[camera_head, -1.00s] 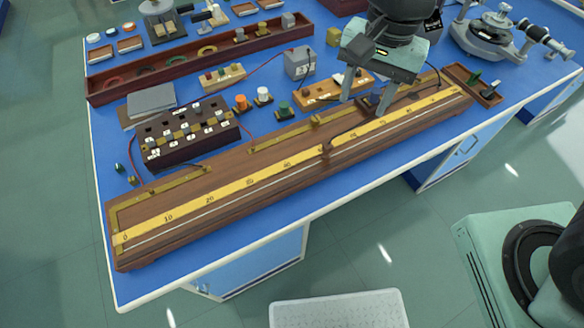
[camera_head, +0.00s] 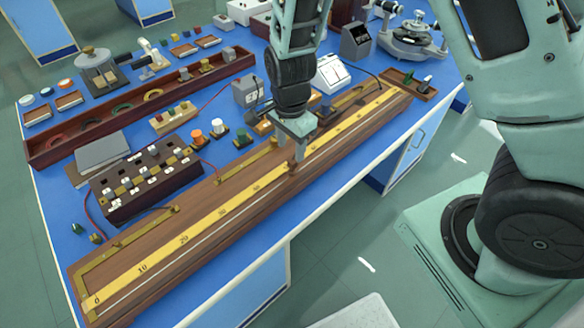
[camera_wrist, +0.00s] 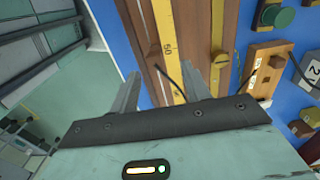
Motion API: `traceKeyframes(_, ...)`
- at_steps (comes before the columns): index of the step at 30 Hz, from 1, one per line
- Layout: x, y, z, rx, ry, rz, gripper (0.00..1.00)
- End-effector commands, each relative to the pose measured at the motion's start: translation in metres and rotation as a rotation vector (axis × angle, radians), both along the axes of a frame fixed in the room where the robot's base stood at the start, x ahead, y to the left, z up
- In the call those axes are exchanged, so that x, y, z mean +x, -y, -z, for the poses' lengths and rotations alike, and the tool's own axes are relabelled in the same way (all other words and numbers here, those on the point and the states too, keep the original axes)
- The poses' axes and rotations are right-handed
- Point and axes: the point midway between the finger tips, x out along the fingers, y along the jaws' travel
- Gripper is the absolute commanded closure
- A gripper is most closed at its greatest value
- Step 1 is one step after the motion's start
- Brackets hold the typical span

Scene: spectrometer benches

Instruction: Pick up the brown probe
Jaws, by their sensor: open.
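The brown probe (camera_head: 293,166) is a small upright piece on the long wooden board (camera_head: 222,213), beside the yellow scale (camera_head: 205,226) near its middle. It also shows in the wrist view (camera_wrist: 154,54), near the 50 mark, with a dark cable close by. My gripper (camera_head: 289,150) points down just above and behind the probe in the head view. In the wrist view my gripper (camera_wrist: 175,72) has its fingers wide apart and empty. The probe appears between their lines, slightly beyond the tips. I cannot tell the exact height gap.
A dark resistance box (camera_head: 150,185) stands behind the board's left part. Orange (camera_head: 196,137), white (camera_head: 217,127) and green (camera_head: 241,135) knobs stand behind the board. A grey box (camera_head: 247,91) and a small wooden tray (camera_head: 408,84) are farther right. The board's front edge is clear.

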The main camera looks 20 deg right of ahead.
Motion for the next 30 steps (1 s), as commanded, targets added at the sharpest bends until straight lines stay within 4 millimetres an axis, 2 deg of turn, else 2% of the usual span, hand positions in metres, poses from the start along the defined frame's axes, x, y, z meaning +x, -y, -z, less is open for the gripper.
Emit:
traceKeyframes(8,-0.003,0.001,0.02,-0.001,-0.003,0.0,0.53)
traceKeyframes(13,-0.009,0.002,0.043,0.001,-0.004,0.0,0.53)
traceKeyframes(18,-0.008,0.001,0.06,0.001,-0.001,0.0,0.53)
traceKeyframes(26,-0.007,0.001,0.064,0.001,0.001,-0.001,0.53)
traceKeyframes(27,-0.007,0.001,0.064,0.001,0.001,-0.001,0.55)
traceKeyframes(30,-0.008,0.001,0.063,0.001,0.001,-0.001,0.83)
